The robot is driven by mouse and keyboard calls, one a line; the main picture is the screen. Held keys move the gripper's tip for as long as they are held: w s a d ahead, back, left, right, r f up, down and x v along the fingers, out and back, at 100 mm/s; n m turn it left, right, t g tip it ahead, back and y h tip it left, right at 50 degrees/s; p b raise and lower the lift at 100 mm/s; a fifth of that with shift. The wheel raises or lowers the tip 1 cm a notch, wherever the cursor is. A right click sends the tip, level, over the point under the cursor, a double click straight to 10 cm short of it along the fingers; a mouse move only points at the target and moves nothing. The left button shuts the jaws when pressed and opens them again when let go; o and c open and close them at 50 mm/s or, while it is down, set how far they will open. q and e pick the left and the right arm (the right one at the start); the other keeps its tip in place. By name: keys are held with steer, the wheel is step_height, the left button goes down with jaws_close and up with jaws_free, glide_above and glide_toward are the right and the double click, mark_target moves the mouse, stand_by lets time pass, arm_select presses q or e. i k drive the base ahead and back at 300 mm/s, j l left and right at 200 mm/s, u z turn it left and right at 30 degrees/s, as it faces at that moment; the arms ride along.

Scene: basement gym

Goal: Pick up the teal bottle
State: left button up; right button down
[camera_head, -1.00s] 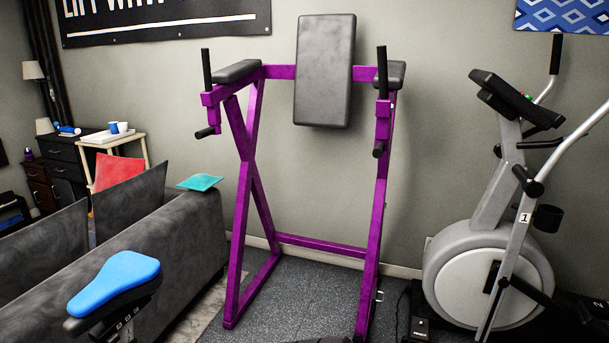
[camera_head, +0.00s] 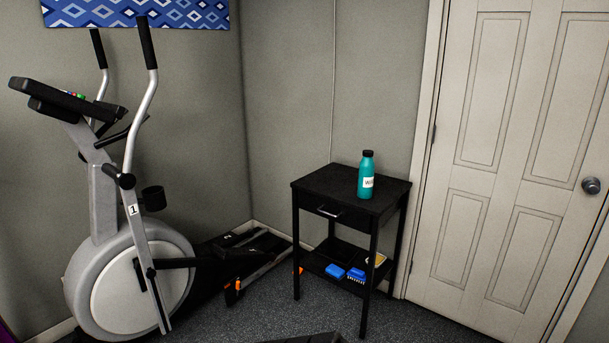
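The teal bottle (camera_head: 366,177) stands upright on top of a small black side table (camera_head: 320,187), near the table's right side. It has a dark cap and a white label with dark lettering. Neither of my grippers shows in the head view, so I cannot see their state. A dark shape at the bottom edge is too cut off to identify.
The table has a drawer and a lower shelf holding a blue brush (camera_head: 356,275) and another blue item (camera_head: 335,271). A grey elliptical machine (camera_head: 130,280) stands left. A closed white door (camera_head: 510,150) is right. Open carpet (camera_head: 265,318) lies in front.

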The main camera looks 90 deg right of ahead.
mark_target(367, 166)
steer(key=z, duration=3.2)
steer(key=i+j, duration=0.25)
steer(key=i, duration=0.2)
steer(key=i+j, duration=0.25)
steer(key=i, duration=0.25)
steer(key=i+j, duration=0.25)
steer(key=i, duration=0.2)
steer(key=j+u, duration=0.05)
